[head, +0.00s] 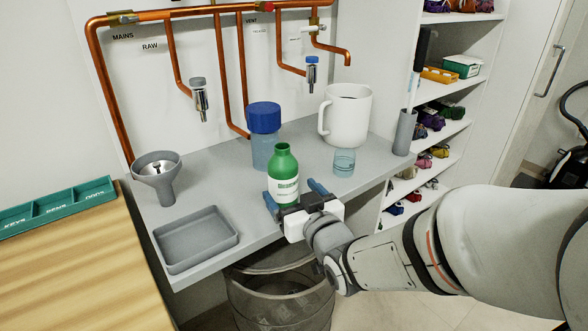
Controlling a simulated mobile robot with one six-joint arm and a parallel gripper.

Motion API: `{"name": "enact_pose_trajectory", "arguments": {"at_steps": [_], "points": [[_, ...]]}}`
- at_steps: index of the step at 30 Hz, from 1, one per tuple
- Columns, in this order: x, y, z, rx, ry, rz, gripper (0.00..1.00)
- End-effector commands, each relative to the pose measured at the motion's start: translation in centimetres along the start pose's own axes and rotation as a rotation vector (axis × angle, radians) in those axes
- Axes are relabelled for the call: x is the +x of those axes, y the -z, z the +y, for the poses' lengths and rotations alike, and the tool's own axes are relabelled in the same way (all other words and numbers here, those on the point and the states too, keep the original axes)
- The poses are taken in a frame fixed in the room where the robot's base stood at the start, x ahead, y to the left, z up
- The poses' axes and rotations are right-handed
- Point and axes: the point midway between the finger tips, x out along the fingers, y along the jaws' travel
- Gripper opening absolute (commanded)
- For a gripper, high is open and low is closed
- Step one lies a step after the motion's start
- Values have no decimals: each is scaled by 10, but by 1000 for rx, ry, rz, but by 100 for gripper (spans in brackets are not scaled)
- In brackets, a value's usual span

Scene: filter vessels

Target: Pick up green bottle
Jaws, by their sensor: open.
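The green bottle (284,175) stands upright and uncapped near the front edge of the grey shelf, with a white label on its front. My gripper (293,191) is at the bottle's lower part, reaching in from the front right. Its two blue fingers are apart, one on the left and one on the right of the bottle. The gripper body hides the bottle's base. I cannot tell whether either finger touches the bottle.
A blue-capped container (265,137) stands close behind the bottle. A small clear glass (344,163) and a white mug (347,114) stand to the right. A grey tray (195,239) and a funnel (158,175) are left. A bin (282,295) stands below the shelf's front edge.

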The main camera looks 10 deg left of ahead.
Motion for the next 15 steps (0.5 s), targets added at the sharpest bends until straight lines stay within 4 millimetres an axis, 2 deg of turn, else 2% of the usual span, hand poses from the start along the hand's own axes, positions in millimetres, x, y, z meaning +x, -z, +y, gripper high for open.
{"name": "enact_pose_trajectory", "arguments": {"at_steps": [1,15], "points": [[3,4,0,1,0,-4,82],[16,5,0,0,-1,-5,82]]}}
